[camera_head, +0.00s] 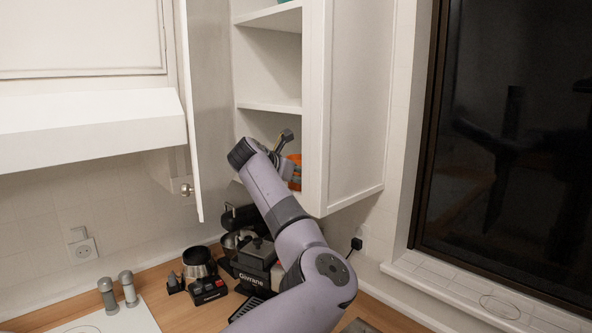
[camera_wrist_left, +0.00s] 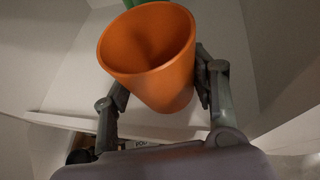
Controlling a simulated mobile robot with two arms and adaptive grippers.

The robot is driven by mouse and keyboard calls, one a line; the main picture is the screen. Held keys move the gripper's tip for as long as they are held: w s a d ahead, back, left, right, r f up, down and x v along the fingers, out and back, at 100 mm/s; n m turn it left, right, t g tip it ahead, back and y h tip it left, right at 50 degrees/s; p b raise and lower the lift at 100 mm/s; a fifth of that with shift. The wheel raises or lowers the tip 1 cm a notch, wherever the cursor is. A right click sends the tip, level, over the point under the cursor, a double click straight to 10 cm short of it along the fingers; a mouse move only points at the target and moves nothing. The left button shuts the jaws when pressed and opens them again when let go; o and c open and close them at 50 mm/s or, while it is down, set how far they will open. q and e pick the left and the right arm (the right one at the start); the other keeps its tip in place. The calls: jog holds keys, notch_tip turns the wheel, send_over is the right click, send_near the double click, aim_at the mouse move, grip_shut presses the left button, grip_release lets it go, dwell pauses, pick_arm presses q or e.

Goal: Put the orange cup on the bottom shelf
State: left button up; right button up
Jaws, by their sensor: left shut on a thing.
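The orange cup (camera_head: 295,170) is in the lowest visible compartment of the open wall cabinet, partly hidden by my left arm. In the left wrist view the cup (camera_wrist_left: 150,55) shows its open mouth and sits between the two fingers. My left gripper (camera_head: 289,156) is shut on its sides; its fingers (camera_wrist_left: 158,92) also show in the wrist view. The bottom shelf's front edge (camera_wrist_left: 70,122) runs below the cup in the wrist view. I cannot tell whether the cup touches the shelf. My right gripper is out of view.
A middle shelf (camera_head: 270,106) is above the cup. The open cabinet door (camera_head: 203,100) is at left and the cabinet's side panel (camera_head: 355,100) at right. A coffee machine (camera_head: 255,262), a metal pot (camera_head: 198,263) and grinders (camera_head: 127,288) stand on the counter below.

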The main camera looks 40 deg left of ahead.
pick_arm(q)
jog(key=shift+f, duration=0.15)
jog(key=shift+f, duration=0.15)
jog(key=o, duration=1.2)
jog(key=shift+c, duration=0.2)
jog(key=shift+s+r+b, duration=0.15)
jog(key=shift+r+b, duration=0.05)
jog(key=shift+b, duration=0.1)
jog(key=b+v, duration=0.4)
jog(key=v, duration=0.7)
jog(key=shift+s+r+b, duration=0.2)
jog(key=shift+s+b, duration=0.05)
jog(key=shift+b, duration=0.15)
